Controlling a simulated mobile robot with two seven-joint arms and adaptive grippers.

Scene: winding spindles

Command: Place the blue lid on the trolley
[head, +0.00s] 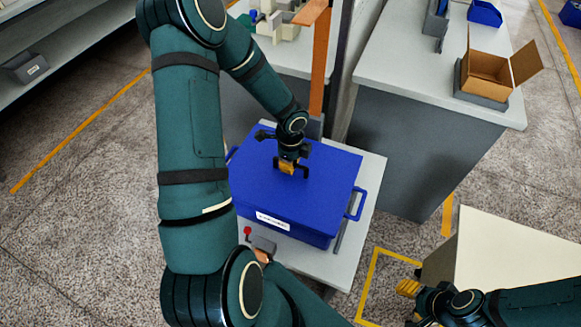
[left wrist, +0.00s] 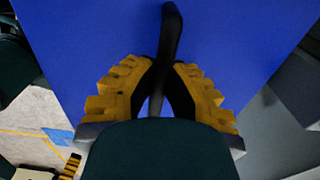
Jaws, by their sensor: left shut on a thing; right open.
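The blue lid (head: 315,180) lies flat on top of a blue box (head: 300,232) with side handles and a white label. My left gripper (head: 288,167) points down at the middle of the lid and is shut on its dark handle. In the left wrist view the handle (left wrist: 171,35) runs between the yellow finger pads, with the blue lid (left wrist: 80,50) filling the background. No gap between lid and box can be made out. My right gripper (head: 408,288) is open and empty at the lower right. I cannot tell for sure which surface is the trolley.
The box stands on a light-topped stand (head: 365,205) with a red knob (head: 248,230). A cream-topped block (head: 510,255) is at the lower right. A grey workbench (head: 400,70) behind holds an open cardboard box (head: 487,75). An orange post (head: 320,65) rises behind the lid.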

